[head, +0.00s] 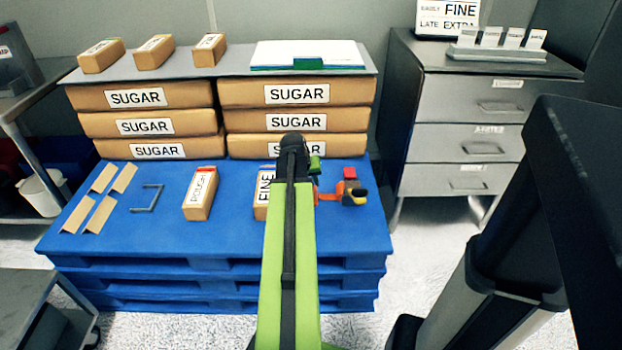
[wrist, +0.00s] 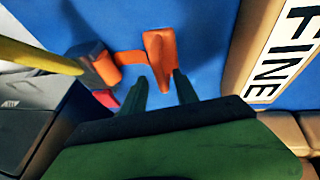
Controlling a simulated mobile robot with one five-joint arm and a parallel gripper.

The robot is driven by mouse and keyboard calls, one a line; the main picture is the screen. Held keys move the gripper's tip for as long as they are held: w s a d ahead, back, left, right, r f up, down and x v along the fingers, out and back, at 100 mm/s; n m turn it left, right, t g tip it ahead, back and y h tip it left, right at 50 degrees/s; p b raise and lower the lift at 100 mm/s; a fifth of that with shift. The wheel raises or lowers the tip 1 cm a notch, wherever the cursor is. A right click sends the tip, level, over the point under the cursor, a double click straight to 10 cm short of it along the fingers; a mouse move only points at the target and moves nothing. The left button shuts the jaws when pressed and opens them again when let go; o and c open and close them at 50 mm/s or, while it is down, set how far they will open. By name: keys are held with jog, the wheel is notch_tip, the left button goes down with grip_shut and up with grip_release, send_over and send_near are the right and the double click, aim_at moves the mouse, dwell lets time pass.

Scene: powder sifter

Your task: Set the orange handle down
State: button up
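The orange handle (wrist: 160,62) lies on the blue pallet top (head: 230,240) in the wrist view, joined by an orange strip to an orange and black piece (wrist: 97,66). In the head view the orange handle (head: 328,196) shows partly, just right of my arm. My gripper (wrist: 160,88) has its two dark green fingers apart. The handle's narrow end shows between the fingertips, with visible gaps beside it; I cannot tell how far above it the fingers are. In the head view my gripper (head: 315,167) is mostly hidden by my arm.
A FINE package (head: 262,206) stands close left of my gripper, and a ROUGH package (head: 200,195) farther left. A red block (head: 349,173) sits just behind the orange piece. SUGAR bags (head: 296,94) are stacked behind. The right front of the pallet is clear.

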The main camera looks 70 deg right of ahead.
jog(key=p+v, duration=0.6)
jog(key=v, duration=0.3)
jog(key=shift+p, duration=0.35)
jog(key=w+a+n, duration=0.1)
jog(key=w+a, duration=0.2)
jog(key=w, duration=0.1)
jog(key=w+a+n, duration=0.1)
jog(key=w+a, duration=0.2)
jog(key=w, duration=0.2)
jog(key=w+a+f+t+y, duration=0.1)
jog(key=w+a, duration=0.3)
jog(key=shift+w+a+n, duration=0.1)
jog(key=shift+w+n, duration=0.25)
jog(key=shift+n, duration=0.05)
jog(key=w+a+n+y, duration=0.1)
jog(key=w+a+n, duration=0.1)
jog(key=w+a, duration=0.65)
jog(key=w+a+f+n+y, duration=0.1)
jog(key=w+a+n, duration=0.15)
jog(key=a, duration=1.05)
jog(key=w+a+n+y, duration=0.1)
jog(key=w+a+n, duration=0.1)
jog(key=w+a, duration=0.65)
jog(key=s+a+n, duration=0.1)
jog(key=a+n, duration=0.1)
jog(key=a, duration=0.8)
jog(key=s+a+n+y, duration=0.1)
jog(key=a+n, duration=0.1)
jog(key=a, duration=0.9)
jog(key=shift+s+g, duration=0.3)
